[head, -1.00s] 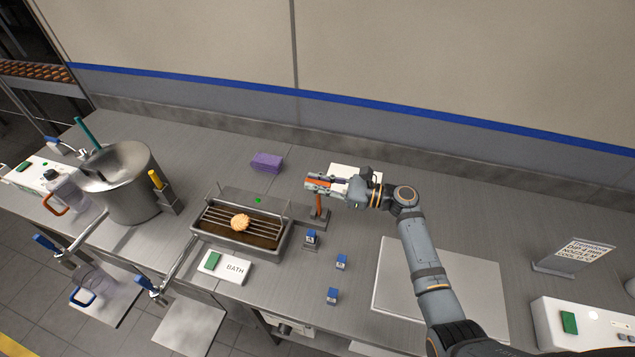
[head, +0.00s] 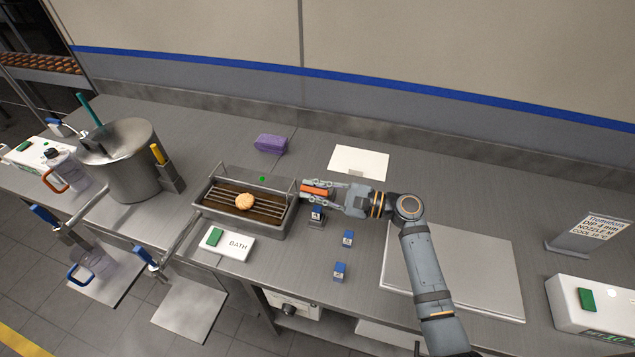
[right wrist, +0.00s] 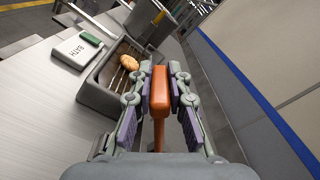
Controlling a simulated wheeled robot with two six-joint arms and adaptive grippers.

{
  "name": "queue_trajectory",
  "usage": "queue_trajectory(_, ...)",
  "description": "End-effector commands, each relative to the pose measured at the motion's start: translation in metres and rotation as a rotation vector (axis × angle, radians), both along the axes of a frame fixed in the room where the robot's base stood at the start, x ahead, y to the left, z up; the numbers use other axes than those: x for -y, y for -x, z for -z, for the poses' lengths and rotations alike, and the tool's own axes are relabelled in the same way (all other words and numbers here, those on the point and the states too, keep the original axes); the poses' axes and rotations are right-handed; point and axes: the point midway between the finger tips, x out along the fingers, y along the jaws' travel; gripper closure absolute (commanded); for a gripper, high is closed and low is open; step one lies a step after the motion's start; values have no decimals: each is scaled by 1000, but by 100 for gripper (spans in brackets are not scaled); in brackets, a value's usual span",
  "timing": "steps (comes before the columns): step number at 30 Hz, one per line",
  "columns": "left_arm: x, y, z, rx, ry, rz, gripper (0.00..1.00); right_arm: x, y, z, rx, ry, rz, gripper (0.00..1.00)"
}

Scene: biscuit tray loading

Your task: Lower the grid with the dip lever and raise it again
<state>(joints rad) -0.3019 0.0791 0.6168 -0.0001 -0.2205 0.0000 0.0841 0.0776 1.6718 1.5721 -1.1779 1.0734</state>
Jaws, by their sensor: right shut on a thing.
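The dip lever's orange handle (head: 316,191) is between the fingers of my right gripper (head: 318,193), which is shut on it. The handle also shows in the right wrist view (right wrist: 159,92), with its thin orange stem below. The grid (head: 222,197) is a wire rack in the brown bath at the left of the lever. A round biscuit (head: 244,202) lies on the grid, and it also shows in the right wrist view (right wrist: 129,62). The bath tank (head: 279,233) is a grey rectangular trough. My left gripper is not in view.
A white BATH box (head: 236,248) with a green button stands in front of the tank. A steel pot (head: 140,180), a purple block (head: 271,143) and a white sheet (head: 358,161) are around. A flat grey plate (head: 470,270) lies at the right.

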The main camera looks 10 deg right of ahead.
Motion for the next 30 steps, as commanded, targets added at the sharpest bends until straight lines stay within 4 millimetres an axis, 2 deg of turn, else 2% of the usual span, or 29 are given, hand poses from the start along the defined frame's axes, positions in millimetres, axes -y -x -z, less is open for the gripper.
queue_trajectory(1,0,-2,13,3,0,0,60,-2,6,12,37,15,1,100)
queue_trajectory(3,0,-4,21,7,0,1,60,-5,12,19,92,37,1,100)
queue_trajectory(12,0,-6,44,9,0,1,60,-13,31,43,277,114,1,100)
queue_trajectory(21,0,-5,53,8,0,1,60,-16,39,55,270,115,0,100)
queue_trajectory(30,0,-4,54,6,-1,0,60,-16,40,58,268,114,0,100)
